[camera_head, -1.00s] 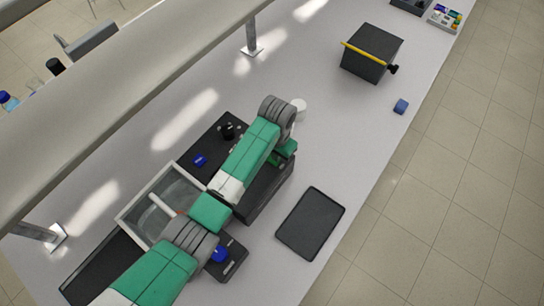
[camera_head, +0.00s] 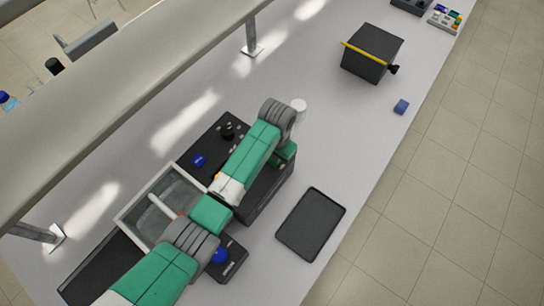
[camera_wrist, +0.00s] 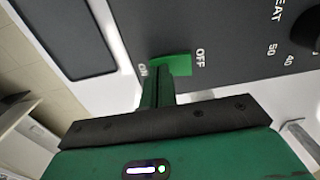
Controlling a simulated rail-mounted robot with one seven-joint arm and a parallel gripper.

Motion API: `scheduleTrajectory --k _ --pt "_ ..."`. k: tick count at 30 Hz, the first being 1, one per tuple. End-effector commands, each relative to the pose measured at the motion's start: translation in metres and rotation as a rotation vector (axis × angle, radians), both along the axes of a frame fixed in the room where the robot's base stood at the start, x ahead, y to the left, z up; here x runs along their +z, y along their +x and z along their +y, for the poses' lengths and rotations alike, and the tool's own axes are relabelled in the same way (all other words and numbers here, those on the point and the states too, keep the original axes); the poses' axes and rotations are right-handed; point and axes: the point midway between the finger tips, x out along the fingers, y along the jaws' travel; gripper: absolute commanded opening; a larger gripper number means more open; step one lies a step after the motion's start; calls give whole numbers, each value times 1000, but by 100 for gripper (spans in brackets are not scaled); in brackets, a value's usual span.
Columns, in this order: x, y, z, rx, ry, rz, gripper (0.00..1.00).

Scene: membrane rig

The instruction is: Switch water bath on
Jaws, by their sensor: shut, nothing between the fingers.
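In the wrist view a dark control panel (camera_wrist: 225,35) carries a green switch (camera_wrist: 171,64) with the word ON to its left and OFF to its right. My gripper (camera_wrist: 167,75) is shut and empty. Its fingertips are at the switch and cover part of it. I cannot tell whether they touch it, or which way the switch is tilted. In the head view a dark box (camera_head: 268,193) lies beneath my arm, beside a clear-walled tank (camera_head: 143,205). My gripper's tips are hidden there.
A dial with the word HEAT and numbers (camera_wrist: 303,30) is right of the switch. In the head view a black tray (camera_head: 311,223) lies near the bench's right edge. A dark box with a yellow bar (camera_head: 372,55) stands farther back. Bench between them is mostly clear.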

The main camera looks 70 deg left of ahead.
Motion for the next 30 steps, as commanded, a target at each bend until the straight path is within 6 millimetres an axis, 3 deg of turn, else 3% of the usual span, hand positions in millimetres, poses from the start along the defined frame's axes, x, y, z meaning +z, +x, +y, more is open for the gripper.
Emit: scheduleTrajectory --k 22,30 --pt "70 0 0 0 0 0 0" --pt "69 0 0 0 0 0 0"
